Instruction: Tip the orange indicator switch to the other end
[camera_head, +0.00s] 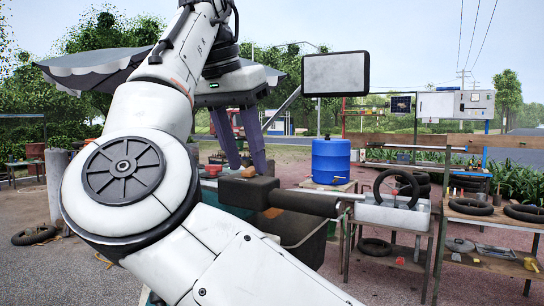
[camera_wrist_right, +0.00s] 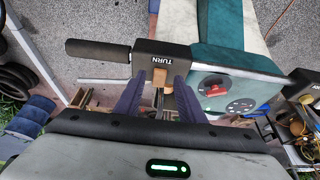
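The orange indicator switch (camera_wrist_right: 159,77) is a small block on a black housing (camera_wrist_right: 165,55) marked TURN in the right wrist view. In the head view it shows as a small orange-brown piece (camera_head: 248,172) on top of the housing (camera_head: 250,190). My right gripper (camera_wrist_right: 161,82) points at the switch, its two dark purple fingers apart on either side of it. In the head view the right gripper (camera_head: 247,166) comes down over the housing from above. I cannot tell whether a finger touches the switch. My left gripper is not in view.
A black grip (camera_head: 304,203) extends from the housing. A teal body with a red knob (camera_wrist_right: 213,89) and a dial is beside it. My right arm fills much of the head view. A blue drum (camera_head: 331,160), a grey tray (camera_head: 392,214) and benches with tyres stand behind.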

